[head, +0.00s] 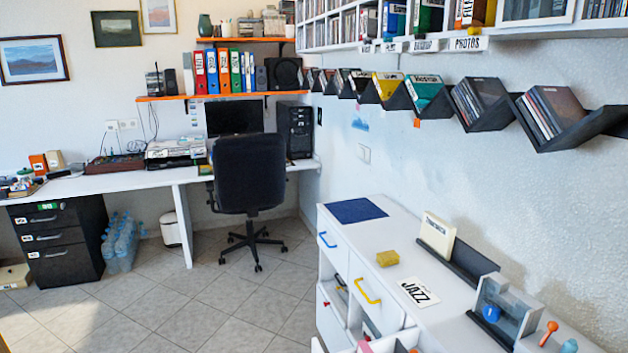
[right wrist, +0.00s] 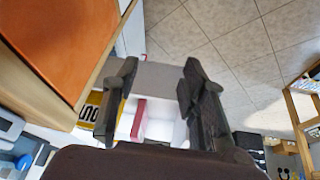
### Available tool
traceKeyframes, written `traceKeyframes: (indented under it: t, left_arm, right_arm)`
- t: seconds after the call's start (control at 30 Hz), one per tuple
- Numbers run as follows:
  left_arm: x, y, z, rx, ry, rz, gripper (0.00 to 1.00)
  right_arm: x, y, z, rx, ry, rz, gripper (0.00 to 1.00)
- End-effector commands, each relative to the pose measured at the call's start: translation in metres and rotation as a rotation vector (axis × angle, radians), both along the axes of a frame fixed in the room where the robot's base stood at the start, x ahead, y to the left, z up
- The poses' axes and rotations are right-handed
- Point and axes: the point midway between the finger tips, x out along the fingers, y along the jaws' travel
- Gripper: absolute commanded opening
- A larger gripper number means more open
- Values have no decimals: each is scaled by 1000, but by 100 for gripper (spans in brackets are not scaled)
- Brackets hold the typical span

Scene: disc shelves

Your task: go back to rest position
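My right gripper (right wrist: 159,72) shows in the right wrist view, with its two dark fingers spread apart. Nothing is held between them. Beyond the gap I see a white surface with a red-edged item (right wrist: 139,118) and grey floor tiles. Neither gripper shows in the head view, and my left gripper is in no view.
In the head view a white cabinet (head: 345,240) with drawers stands at the lower right. On it are a JAZZ card (head: 418,291) and a yellow sponge (head: 387,258). Zigzag disc shelves (head: 545,115) line the wall. An office chair (head: 249,175) stands behind open tiled floor.

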Motion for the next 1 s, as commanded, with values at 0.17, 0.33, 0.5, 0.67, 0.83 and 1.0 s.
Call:
traceKeyframes:
  t: [0.17, 0.33, 0.5, 0.67, 0.83, 1.0]
  left_arm:
    - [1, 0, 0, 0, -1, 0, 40]
    - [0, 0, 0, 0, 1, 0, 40]
    - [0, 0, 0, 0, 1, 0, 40]
    - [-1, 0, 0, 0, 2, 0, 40]
    - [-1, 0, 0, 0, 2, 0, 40]
    - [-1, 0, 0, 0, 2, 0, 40]
  right_arm:
    - [-27, 4, -29, 30, 125, 3, 40]
    - [-18, 5, -76, 28, 142, 5, 40]
    - [-16, 6, -136, 25, 167, 7, 40]
    - [-27, 6, -212, 23, 199, 14, 40]
    - [-59, 1, -296, 17, 236, 20, 40]
    - [-111, -7, -365, 12, 274, 28, 40]
